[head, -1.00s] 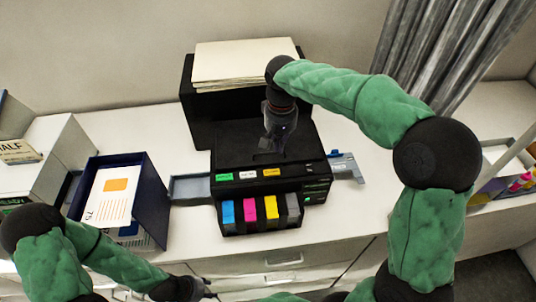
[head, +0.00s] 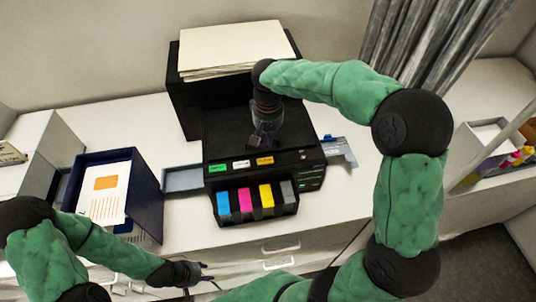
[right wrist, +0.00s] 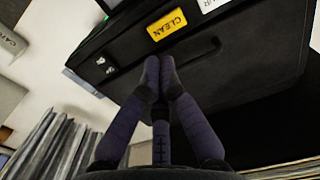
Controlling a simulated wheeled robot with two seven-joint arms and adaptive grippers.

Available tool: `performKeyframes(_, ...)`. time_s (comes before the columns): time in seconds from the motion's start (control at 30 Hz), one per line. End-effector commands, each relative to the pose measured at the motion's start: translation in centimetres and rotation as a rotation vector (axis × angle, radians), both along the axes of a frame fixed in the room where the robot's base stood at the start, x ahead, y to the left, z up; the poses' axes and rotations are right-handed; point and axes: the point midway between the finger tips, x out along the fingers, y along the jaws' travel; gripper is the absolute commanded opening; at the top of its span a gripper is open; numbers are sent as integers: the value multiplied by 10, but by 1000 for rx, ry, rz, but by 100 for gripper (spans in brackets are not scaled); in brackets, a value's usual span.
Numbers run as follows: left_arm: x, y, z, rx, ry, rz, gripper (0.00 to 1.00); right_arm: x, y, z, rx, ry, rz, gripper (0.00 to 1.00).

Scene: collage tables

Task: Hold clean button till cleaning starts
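The black printer (head: 225,140) stands on the white counter. The yellow-orange CLEAN label (head: 264,161) is the rightmost of three labels along its front top edge; it is readable in the right wrist view (right wrist: 167,24). My right gripper (head: 263,144) points down over the printer's top, just behind that label. In the right wrist view its fingertips (right wrist: 159,62) are together with nothing between them, close to the CLEAN label but not over it. Whether they touch the printer is unclear. My left gripper (head: 208,272) is empty in front of the drawers, its fingers slightly apart.
Colored ink cartridges (head: 245,200) sit in the printer's front. A paper stack (head: 235,47) lies on a black box behind it. A dark blue box (head: 148,190) with papers stands left. A grey tray (head: 184,180) sticks out from the printer's left side.

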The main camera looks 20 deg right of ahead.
Motion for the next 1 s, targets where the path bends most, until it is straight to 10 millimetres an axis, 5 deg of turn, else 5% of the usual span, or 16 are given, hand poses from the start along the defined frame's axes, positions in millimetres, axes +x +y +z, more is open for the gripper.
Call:
performKeyframes(0.2, 0, 0, 5, 0, 0, 0, 40, -1, 0, -42, -1, 5, -1, 0)
performKeyframes(0.5, 0, 0, 11, 0, 0, 0, 40, 0, 0, -79, 0, 2, 0, 0)
performKeyframes(1.0, 0, 0, 11, 0, 0, 0, 40, 0, 0, -86, 0, 0, 0, 0)
